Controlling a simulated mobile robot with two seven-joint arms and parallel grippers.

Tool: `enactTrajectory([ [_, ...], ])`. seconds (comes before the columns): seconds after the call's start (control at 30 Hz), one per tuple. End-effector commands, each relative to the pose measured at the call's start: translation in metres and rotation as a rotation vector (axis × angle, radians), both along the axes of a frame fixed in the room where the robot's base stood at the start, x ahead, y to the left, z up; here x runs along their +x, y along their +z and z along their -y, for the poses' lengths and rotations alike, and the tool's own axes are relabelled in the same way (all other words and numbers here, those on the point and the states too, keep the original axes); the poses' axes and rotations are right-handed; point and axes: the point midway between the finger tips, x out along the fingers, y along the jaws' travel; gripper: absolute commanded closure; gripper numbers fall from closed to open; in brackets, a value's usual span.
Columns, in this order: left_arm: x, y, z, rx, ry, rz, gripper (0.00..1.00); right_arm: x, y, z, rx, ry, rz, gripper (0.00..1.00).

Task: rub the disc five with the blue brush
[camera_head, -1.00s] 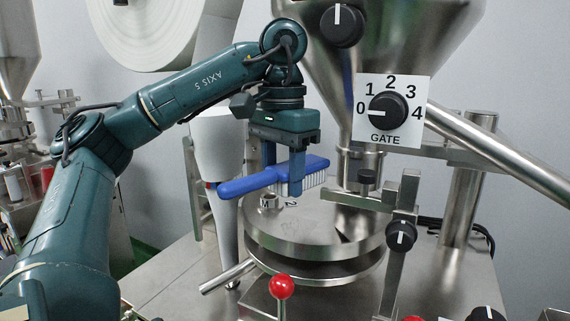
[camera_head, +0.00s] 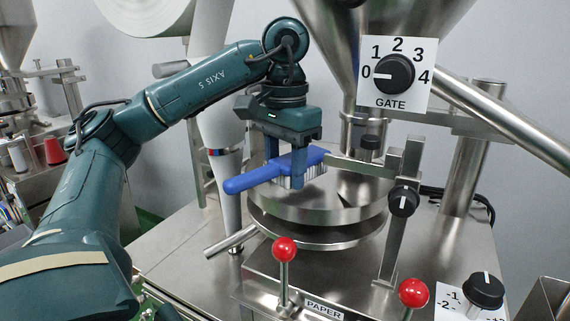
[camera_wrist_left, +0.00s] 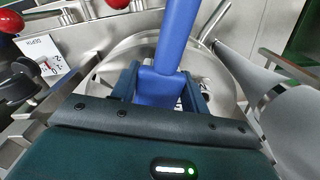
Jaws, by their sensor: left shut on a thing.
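My left gripper (camera_head: 290,160) is shut on the blue brush (camera_head: 262,173). The brush lies roughly level, its handle pointing left and its white bristles (camera_head: 308,176) facing down. It is low over the round steel disc (camera_head: 320,214); whether the bristles touch the disc is unclear. The brush hides the far left part of the disc, and no number five can be read. In the left wrist view the blue handle (camera_wrist_left: 179,40) runs up between the fingers, with the disc (camera_wrist_left: 127,53) below. My right gripper is not in view.
A steel post with a black knob (camera_head: 403,200) stands at the disc's right. The hopper's gate dial (camera_head: 394,75) is above right. Two red ball knobs (camera_head: 284,250) (camera_head: 414,292) stand in front. A pale tapered tube (camera_head: 222,140) is behind left.

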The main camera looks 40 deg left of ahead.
Motion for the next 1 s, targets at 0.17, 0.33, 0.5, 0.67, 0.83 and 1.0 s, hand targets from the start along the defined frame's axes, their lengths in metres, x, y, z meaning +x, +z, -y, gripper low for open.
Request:
enactTrajectory([
  [0.17, 0.0, 0.0, 0.0, 0.0, 0.0, 0.001, 0.84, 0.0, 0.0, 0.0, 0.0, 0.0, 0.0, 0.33],
  [0.33, 0.0, -0.002, 0.0, 0.0, -0.001, 0.0, 0.84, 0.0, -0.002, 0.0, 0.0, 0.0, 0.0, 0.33],
  [0.5, 0.0, -0.006, 0.0, 0.0, 0.0, 0.0, 0.84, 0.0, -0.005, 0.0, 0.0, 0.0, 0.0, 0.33],
  [0.67, 0.0, -0.009, 0.0, 0.0, 0.0, 0.0, 0.84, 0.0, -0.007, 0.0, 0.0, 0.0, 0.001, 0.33],
  [0.83, 0.0, -0.012, 0.0, 0.0, 0.0, 0.001, 0.84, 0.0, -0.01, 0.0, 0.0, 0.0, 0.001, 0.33],
  [1.0, 0.0, -0.016, 0.0, 0.0, 0.0, 0.001, 0.84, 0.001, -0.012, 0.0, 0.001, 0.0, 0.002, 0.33],
])
